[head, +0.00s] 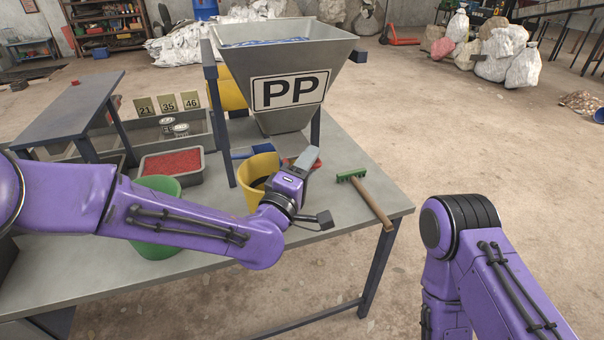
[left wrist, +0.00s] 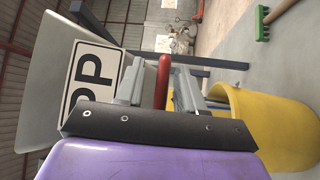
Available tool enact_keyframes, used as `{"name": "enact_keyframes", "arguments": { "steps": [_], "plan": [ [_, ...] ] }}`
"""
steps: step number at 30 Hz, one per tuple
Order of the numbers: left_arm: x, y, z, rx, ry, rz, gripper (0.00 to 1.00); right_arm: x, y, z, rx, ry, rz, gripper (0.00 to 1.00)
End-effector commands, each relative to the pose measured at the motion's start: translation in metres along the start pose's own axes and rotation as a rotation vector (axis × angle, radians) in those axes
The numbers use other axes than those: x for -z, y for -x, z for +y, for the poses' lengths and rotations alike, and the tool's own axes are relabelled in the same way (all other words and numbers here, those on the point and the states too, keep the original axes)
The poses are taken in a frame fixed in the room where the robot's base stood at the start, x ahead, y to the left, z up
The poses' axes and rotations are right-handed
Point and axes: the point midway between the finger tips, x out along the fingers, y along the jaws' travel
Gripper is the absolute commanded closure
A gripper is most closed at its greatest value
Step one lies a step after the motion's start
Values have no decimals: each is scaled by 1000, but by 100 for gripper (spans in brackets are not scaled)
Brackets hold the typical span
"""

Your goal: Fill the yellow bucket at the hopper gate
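The grey hopper (head: 285,110) labelled PP stands on a frame on the table, with blue material showing at its top. The yellow bucket (head: 252,200) stands upright on the table below the hopper; it also shows in the left wrist view (left wrist: 285,135). Its contents cannot be made out. My left gripper (head: 312,158) is just right of the bucket's rim, under the hopper. In the left wrist view a red handle (left wrist: 162,80) lies between its two fingers, with narrow gaps on both sides. The gate itself is hidden. My right gripper is out of view.
A green bucket (head: 157,240) stands behind my left forearm. Floor to the right is open.

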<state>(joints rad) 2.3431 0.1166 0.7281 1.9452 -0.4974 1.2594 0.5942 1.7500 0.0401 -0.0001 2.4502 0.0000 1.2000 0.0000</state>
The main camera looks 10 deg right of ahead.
Motion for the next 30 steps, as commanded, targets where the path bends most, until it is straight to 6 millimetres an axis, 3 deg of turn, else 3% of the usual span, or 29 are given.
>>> {"name": "enact_keyframes", "arguments": {
  "steps": [6, 12, 30],
  "plan": [
    [-1, 53, -4, -2, 2, 0, 62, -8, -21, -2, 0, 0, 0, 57],
    [-1, 88, -1, -3, 1, -1, 62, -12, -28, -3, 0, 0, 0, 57],
    [-1, 95, 1, -3, 0, 0, 62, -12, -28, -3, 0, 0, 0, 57]
  ]
}}
